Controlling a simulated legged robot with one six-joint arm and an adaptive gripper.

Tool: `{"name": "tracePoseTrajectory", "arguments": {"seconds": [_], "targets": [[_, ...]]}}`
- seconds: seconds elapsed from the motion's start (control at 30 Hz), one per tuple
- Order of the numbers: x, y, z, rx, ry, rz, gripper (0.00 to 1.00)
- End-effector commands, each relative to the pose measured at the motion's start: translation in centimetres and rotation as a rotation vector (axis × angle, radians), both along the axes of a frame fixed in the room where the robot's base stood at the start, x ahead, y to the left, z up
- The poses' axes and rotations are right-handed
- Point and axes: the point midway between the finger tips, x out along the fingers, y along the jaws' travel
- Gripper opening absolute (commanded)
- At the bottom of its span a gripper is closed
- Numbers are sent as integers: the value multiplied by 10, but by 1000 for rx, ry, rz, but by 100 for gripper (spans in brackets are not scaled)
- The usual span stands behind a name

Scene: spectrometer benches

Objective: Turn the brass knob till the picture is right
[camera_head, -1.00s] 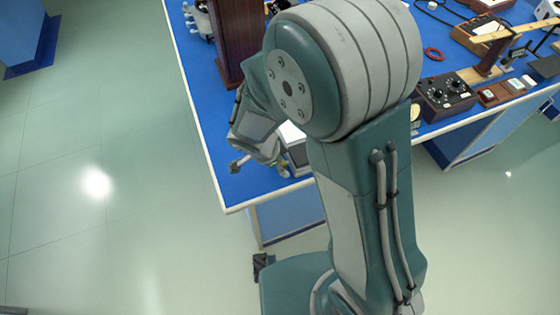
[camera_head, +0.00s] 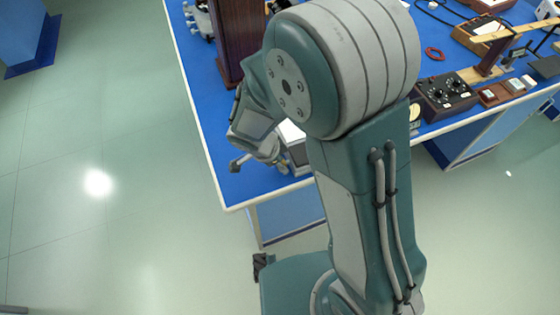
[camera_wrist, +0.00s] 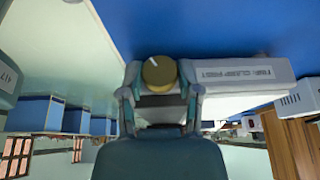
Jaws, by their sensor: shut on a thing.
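The brass knob (camera_wrist: 159,74) is a short round yellow knob with a pale mark on its face. In the wrist view it sits between the two fingers of my gripper (camera_wrist: 161,88), which is shut on it. The knob is beside a white box (camera_wrist: 232,76) with a printed label. In the head view my gripper (camera_head: 262,156) is low over the near left corner of the blue bench, partly behind my arm; the knob cannot be made out there. No picture or screen image can be read in either view.
The blue bench top (camera_head: 215,140) ends at a white edge close to my gripper. A dark wooden post (camera_head: 228,45) stands just behind. A dark box with knobs (camera_head: 447,95) and a red ring (camera_head: 435,54) lie at right. The floor at left is clear.

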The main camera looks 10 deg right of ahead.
Motion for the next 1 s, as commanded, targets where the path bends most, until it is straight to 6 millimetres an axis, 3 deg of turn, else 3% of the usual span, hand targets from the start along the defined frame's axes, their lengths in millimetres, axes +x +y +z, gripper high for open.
{"name": "tracePoseTrajectory", "arguments": {"seconds": [0.37, 1.0], "targets": [[5, 1, 0, -37, 135, -1, 0], [10, 2, -4, -204, 709, 1, 0]]}}
